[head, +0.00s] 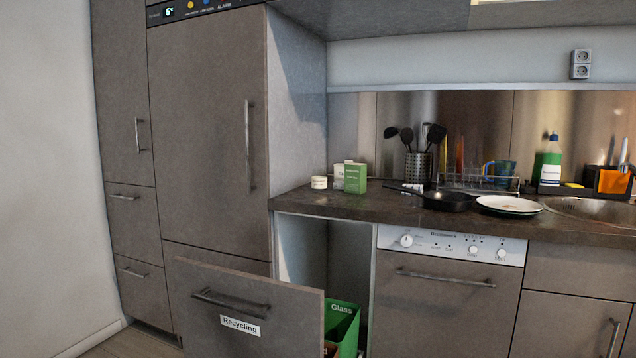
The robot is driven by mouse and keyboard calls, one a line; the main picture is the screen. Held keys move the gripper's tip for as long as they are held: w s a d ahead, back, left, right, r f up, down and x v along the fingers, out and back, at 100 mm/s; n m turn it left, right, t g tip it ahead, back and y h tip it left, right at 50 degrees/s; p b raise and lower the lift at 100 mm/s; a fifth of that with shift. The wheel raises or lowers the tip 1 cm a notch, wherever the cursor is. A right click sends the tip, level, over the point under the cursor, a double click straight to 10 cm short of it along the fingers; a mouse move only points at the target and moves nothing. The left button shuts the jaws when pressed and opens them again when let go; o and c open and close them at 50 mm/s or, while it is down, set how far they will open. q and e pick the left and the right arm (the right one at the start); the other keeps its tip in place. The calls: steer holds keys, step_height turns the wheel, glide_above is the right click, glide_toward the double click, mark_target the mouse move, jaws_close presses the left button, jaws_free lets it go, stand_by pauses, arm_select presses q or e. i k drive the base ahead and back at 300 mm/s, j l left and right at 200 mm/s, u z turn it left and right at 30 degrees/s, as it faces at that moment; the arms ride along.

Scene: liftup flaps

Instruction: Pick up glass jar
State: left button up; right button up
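I cannot pick out a clear glass jar with certainty. A small cream-white round container with a label (319,183) stands upright at the left end of the dark countertop (390,204); it could be a jar, but its material is too small to tell. Neither of my grippers shows in the head view.
A green box (355,178) and a pale box (338,176) stand right of the container. A black pan (447,200), white plates (510,205) and a dish rack (478,182) are further right. Below, the Recycling drawer (240,310) is pulled out, with a green Glass bin (343,320) inside.

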mark_target(319, 175)
steer(key=i+j+z, duration=0.15)
steer(key=j+z, duration=0.2)
steer(key=j, duration=0.3)
steer(key=j+z, duration=0.3)
steer(key=j, duration=0.3)
steer(key=j+z, duration=0.35)
steer(key=j, duration=0.35)
steer(key=j+z, duration=0.3)
steer(key=j, duration=0.35)
steer(key=k+j+z, duration=0.2)
steer(key=j+z, duration=0.15)
steer(key=j, duration=0.3)
steer(key=i+j+z, duration=0.1)
steer(key=j+z, duration=0.3)
steer(key=j, duration=0.35)
steer(key=j+z, duration=0.45)
steer(key=j, duration=0.3)
steer(key=k+j+z, duration=0.15)
steer(key=j+z, duration=0.25)
steer(key=j, duration=0.35)
